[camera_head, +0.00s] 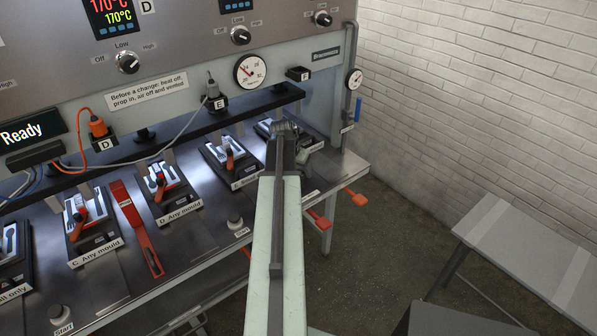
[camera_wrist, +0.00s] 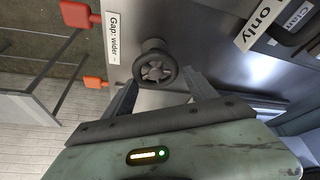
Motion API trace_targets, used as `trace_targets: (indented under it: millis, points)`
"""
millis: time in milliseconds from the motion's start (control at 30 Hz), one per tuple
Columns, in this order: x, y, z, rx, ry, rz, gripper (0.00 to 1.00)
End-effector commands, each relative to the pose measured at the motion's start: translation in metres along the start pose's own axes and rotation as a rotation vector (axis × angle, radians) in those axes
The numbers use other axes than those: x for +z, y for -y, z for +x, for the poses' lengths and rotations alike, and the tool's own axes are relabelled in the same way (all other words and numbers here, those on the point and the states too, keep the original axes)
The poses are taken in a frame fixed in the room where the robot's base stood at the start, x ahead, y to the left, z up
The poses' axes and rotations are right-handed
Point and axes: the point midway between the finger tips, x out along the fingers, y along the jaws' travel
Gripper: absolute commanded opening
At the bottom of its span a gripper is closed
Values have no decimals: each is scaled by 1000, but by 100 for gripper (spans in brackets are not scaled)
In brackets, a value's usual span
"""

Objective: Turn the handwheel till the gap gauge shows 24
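The dark handwheel (camera_wrist: 156,68) shows in the wrist view, a small spoked wheel on a metal surface beside a label (camera_wrist: 113,38) reading "Gap: wider". My gripper (camera_wrist: 160,80) is open, with one finger on either side of the wheel's near edge. I cannot tell whether the fingers touch the rim. In the head view my gripper (camera_head: 284,130) is at the right end of the press bench, and the handwheel is not clearly visible there. The round gap gauge (camera_head: 250,70) is on the press front, marked with 28 and 32 among others. Its needle points to the upper left; the exact reading is too small to tell.
Red-orange levers (camera_head: 355,197) stick out from the bench front near my arm. A second small dial (camera_head: 354,79) sits on a pipe at the right. Mould stations (camera_head: 168,190) line the bench. A grey table (camera_head: 530,250) stands at right, with open floor between.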

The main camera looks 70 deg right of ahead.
Motion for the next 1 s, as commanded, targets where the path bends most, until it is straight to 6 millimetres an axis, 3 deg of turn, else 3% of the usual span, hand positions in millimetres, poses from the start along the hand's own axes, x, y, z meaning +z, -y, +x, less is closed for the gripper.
trace_targets:
  millis: [367,567,800,1000]
  points:
    - [0,-1,-3,3,1,1,73]
    - [-2,-1,-28,3,1,0,73]
    - [-2,0,-73,2,1,0,73]
    - [0,0,-80,2,1,2,73]
